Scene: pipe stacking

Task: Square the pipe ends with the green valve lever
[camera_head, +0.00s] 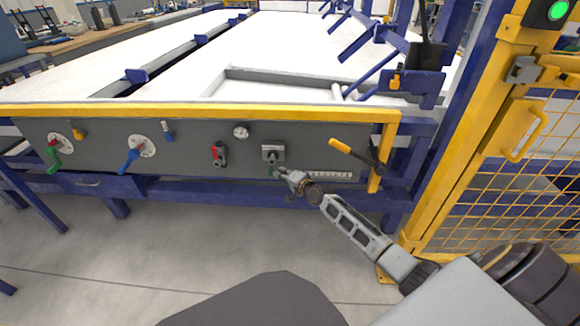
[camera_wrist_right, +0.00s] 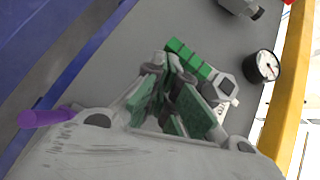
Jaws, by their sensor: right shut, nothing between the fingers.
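A grey valve box (camera_head: 273,152) sits on the front panel right of centre, with a green lever (camera_head: 270,170) partly showing below it. My right gripper (camera_head: 284,176) reaches in from the lower right, just below the valve box. In the wrist view its fingertips (camera_wrist_right: 170,75) are closed together, empty, right by the green grip; whether they touch it I cannot tell. My left gripper is out of view.
A yellow mesh gate (camera_head: 500,190) stands at right. The floor in front is clear.

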